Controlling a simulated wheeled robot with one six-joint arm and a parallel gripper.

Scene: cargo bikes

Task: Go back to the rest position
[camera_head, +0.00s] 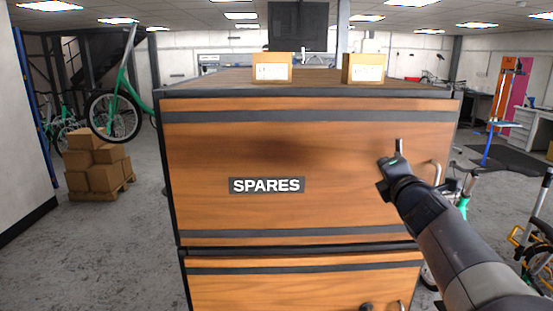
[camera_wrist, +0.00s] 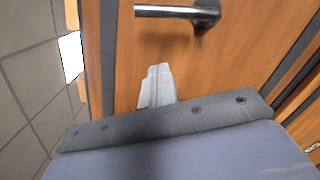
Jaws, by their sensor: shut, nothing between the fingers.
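My gripper (camera_head: 399,147) is at the right part of the large wooden cabinet's front, in front of the upper panel (camera_head: 330,150) marked SPARES. In the wrist view my gripper (camera_wrist: 158,72) shows its pale fingers together, with nothing between them. A metal handle (camera_wrist: 178,12) on the wooden front lies just beyond the fingertips, apart from them in the picture. In the head view this handle (camera_head: 436,172) shows to the right of my gripper. The panel looks closed.
Two small cardboard boxes (camera_head: 272,68) (camera_head: 363,69) stand on the cabinet top. Stacked cartons (camera_head: 97,165) sit on a pallet at left, below a green bike (camera_head: 120,105). Other bikes (camera_head: 535,235) stand at right. Grey floor (camera_head: 110,245) is clear at front left.

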